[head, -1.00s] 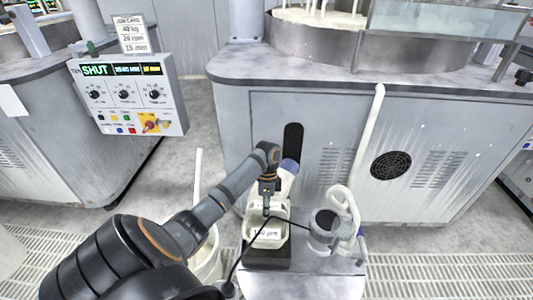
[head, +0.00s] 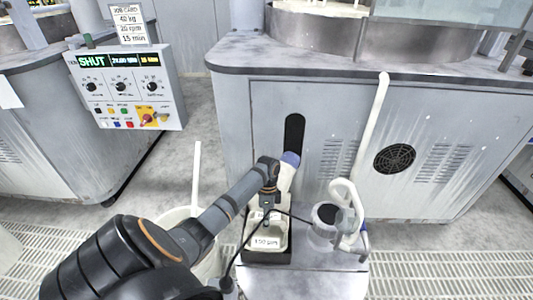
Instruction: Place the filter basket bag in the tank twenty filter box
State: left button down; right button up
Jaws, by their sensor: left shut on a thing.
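The filter basket bag (head: 279,233) is a pale, open-topped basket with a white label on its near side, small print hard to read. It sits within the dark rim of the filter box (head: 267,258) on top of the grey tank (head: 320,284). My left gripper (head: 267,211) points down at the basket's far part and is shut on it. The fingertips are small and partly hidden, and I cannot tell if the basket rests fully on the bottom. My right gripper is not in view.
A pump (head: 322,238) with a white hose (head: 346,190) stands just right of the box. A blue-ended white pipe (head: 290,160) rises behind my gripper. A white bucket (head: 172,222) with a stick is at the left. A control panel (head: 128,88) hangs upper left.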

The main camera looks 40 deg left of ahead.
pick_arm(q)
jog(key=c, duration=1.3)
grip_release()
jog(key=shift+c, duration=0.2)
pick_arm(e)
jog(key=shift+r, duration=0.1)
